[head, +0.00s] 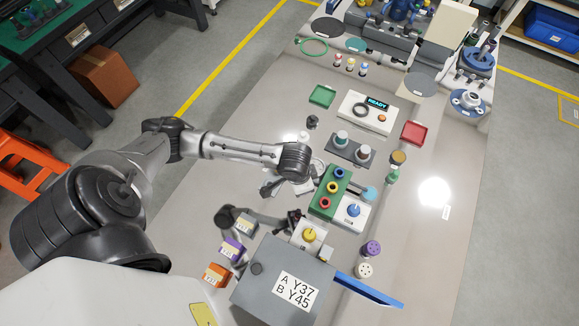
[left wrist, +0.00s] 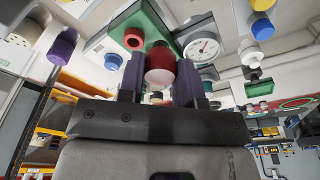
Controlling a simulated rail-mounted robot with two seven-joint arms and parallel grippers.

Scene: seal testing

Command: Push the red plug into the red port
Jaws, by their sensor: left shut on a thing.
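My left gripper (head: 285,187) is shut on the red plug (left wrist: 160,54), which shows between its fingers (left wrist: 163,75) in the left wrist view with a red end and a pale lower part. The plug is hidden under the wrist in the head view. The red port also shows in the left wrist view (left wrist: 134,38), left of the plug. They appear apart.
A round white gauge (left wrist: 202,47) is beside the green block. A white box with a blue plug (head: 353,210) stands right of the block. A yellow plug (head: 309,235) is in front. A grey box labelled Y37 and Y45 (head: 256,285) stands nearer. The table's right side is mostly clear.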

